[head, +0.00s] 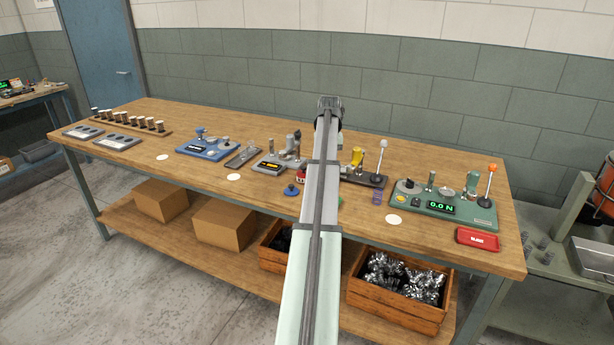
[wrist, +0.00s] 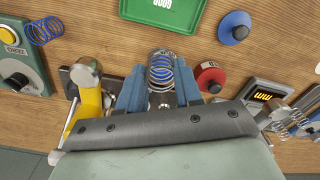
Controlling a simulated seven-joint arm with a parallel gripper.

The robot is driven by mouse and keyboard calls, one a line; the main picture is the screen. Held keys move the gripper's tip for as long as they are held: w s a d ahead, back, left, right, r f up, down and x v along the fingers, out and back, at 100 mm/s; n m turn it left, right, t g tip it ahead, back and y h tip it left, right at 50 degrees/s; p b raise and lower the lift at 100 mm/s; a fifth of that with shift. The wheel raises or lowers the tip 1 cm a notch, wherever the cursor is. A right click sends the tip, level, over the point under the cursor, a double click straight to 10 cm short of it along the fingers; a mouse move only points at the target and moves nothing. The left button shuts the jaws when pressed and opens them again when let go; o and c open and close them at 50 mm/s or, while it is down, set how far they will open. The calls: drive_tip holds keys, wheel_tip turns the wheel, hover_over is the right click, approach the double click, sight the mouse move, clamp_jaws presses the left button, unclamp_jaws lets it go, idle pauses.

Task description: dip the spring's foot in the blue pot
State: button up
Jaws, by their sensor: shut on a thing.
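My gripper (wrist: 160,82) is shut on a coil spring (wrist: 160,72) between its two blue fingers in the wrist view. The spring shows grey and blue coils; its foot cannot be made out clearly. The blue pot (wrist: 236,27), a round blue disc with a dark centre, stands on the bench up and right of the gripper, apart from the spring. It also shows in the head view (head: 291,190) near the bench's front edge. There my arm covers the middle of the bench and the held spring is hidden.
A red pot (wrist: 210,77) sits close right of the gripper. A green GOOD tray (wrist: 165,12) lies beyond. A loose blue spring (wrist: 45,30) is at the left. A yellow-handled fixture (wrist: 88,95) and a grey display unit (wrist: 268,97) flank the gripper.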

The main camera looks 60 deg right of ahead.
drive_tip(key=d+n, duration=0.1)
drive_tip(key=w+d+r+n, duration=0.1)
drive_tip(key=d, duration=0.1)
drive_tip(key=d+n, duration=0.1)
drive_tip(key=n, duration=0.1)
drive_tip(key=shift+w+d+r, duration=0.15)
drive_tip(key=shift+w+r, duration=0.05)
drive_tip(key=shift+w, duration=0.2)
drive_tip(key=shift+f, duration=0.15)
drive_tip(key=shift+f, duration=2.8)
drive_tip(key=shift+f, duration=0.6)
drive_tip(key=shift+r, duration=0.1)
wheel_tip(320, 180, up, 7)
idle(0.9)
